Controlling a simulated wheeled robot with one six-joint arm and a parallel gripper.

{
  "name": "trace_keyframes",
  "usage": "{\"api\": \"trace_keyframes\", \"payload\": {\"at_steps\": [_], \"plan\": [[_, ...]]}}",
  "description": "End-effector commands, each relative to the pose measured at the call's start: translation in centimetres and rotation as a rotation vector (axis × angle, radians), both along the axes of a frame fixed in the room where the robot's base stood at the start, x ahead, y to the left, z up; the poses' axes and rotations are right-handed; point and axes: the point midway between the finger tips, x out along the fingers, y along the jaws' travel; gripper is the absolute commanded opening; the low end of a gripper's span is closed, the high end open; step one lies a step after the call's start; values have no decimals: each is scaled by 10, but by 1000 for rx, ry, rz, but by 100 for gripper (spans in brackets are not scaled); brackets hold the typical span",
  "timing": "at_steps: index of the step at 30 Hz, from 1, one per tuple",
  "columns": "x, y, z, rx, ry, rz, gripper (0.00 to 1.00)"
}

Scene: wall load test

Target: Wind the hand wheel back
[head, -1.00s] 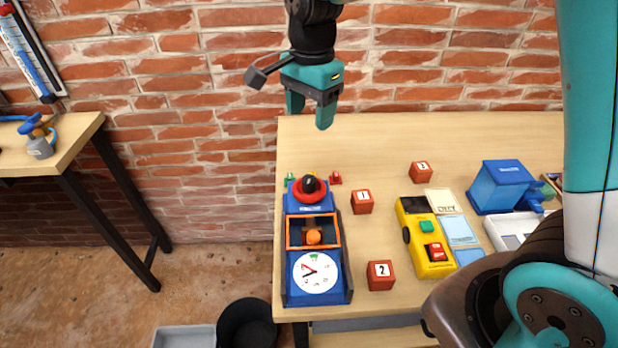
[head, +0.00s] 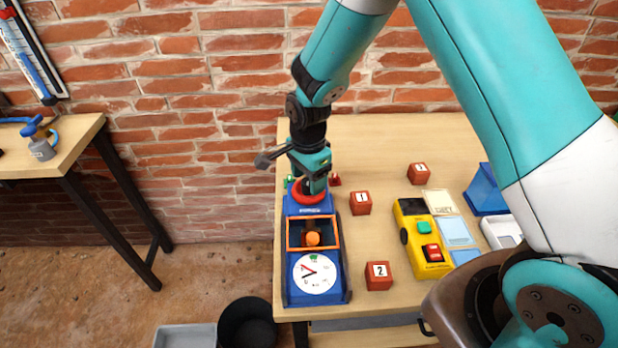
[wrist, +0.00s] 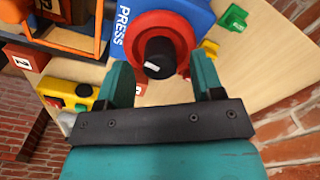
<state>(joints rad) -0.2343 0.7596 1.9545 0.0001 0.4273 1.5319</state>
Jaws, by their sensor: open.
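The hand wheel (head: 306,198) is a red ring around a black knob at the back end of a blue press. In the wrist view the red wheel (wrist: 178,27) surrounds the black knob (wrist: 160,58), which has a white mark on it. My gripper (head: 314,187) points down over the wheel and hides the knob in the head view. In the wrist view my open gripper (wrist: 161,75) has one finger on each side of the knob, with gaps showing. The blue press (head: 318,292) has an orange-framed window (head: 333,232) and a white dial (head: 314,273) with a red pointer.
Red numbered blocks stand right of the press, including block 2 (head: 378,276) and block 1 (head: 360,203). A yellow box (head: 414,242) with green and red buttons is further right. Small green (wrist: 233,18) and red tabs sit around the wheel. A black bin (head: 247,322) stands on the floor.

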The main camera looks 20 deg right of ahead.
Motion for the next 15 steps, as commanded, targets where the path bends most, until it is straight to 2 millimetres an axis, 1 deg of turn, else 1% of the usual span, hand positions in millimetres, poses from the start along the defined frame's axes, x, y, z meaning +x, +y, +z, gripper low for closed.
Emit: {"api": "trace_keyframes", "payload": {"at_steps": [4, 13, 14, 15], "plan": [[0, 0, -11, 0, 1, 0, 61], [0, 0, -13, 0, 0, 0, 61], [0, 0, -13, 0, 0, 0, 56], [0, 0, -13, 0, 0, 0, 47]]}}
